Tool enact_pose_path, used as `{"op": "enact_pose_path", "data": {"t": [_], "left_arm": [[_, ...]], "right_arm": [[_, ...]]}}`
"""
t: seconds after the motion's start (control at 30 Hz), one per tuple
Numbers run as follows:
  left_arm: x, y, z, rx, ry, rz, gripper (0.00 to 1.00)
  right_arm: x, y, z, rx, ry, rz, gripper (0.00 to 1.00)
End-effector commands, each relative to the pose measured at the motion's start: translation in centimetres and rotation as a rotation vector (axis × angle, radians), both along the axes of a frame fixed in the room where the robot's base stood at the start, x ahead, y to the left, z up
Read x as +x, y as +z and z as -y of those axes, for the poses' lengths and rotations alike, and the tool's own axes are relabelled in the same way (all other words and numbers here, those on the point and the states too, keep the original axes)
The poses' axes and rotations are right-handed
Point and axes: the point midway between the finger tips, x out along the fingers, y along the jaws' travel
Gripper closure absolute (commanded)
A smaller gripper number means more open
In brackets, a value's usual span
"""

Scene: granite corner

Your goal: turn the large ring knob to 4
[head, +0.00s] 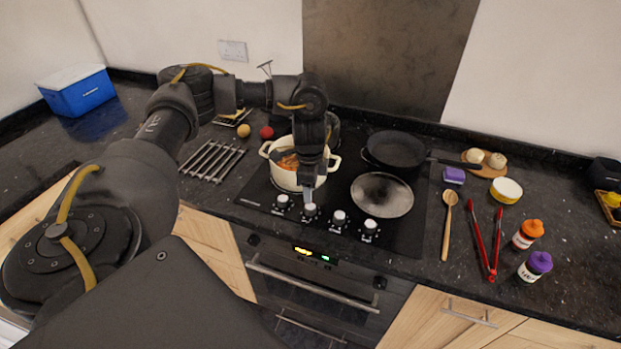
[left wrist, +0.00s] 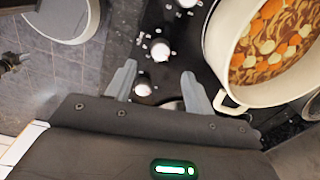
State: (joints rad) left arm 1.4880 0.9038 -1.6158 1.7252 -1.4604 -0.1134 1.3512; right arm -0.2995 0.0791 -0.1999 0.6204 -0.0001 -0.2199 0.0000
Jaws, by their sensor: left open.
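A row of several white-topped knobs runs along the front of the black hob (head: 252,201). I cannot tell which one is the large ring knob, and their markings are too small to read. My left gripper (head: 309,192) points down, open and empty, over the second knob from the left (head: 310,210). In the left wrist view its two fingers (left wrist: 158,70) stand apart, with a white knob (left wrist: 143,89) showing between them. Another knob (left wrist: 160,50) lies just beyond the fingertips. Contact cannot be told. My right gripper is not in view.
A cream pot (head: 284,175) of soup stands close behind my left gripper, its handle near a finger in the wrist view. Red tongs (head: 485,240) and a wooden spoon (head: 447,228) lie on the counter.

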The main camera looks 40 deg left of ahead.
Motion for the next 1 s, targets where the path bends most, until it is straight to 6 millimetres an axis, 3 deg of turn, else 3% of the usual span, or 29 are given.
{"op": "enact_pose_path", "data": {"t": [0.2, 0.43, 0.83, 1.0], "left_arm": [[0.1, -4.3, 0.0, -0.002, 0.001, -0.003, 0.47], [0.2, -7.2, -0.1, -0.001, 0.0, -0.002, 0.47], [0.3, -7.9, -0.2, -0.001, -0.002, 0.0, 0.47], [0.3, -7.9, -0.2, -0.001, -0.002, 0.0, 0.67]], "right_arm": [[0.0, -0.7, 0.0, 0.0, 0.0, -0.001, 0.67], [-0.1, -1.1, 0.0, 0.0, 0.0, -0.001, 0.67], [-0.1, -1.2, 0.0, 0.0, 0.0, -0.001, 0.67], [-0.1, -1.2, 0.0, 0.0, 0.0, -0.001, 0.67]]}}
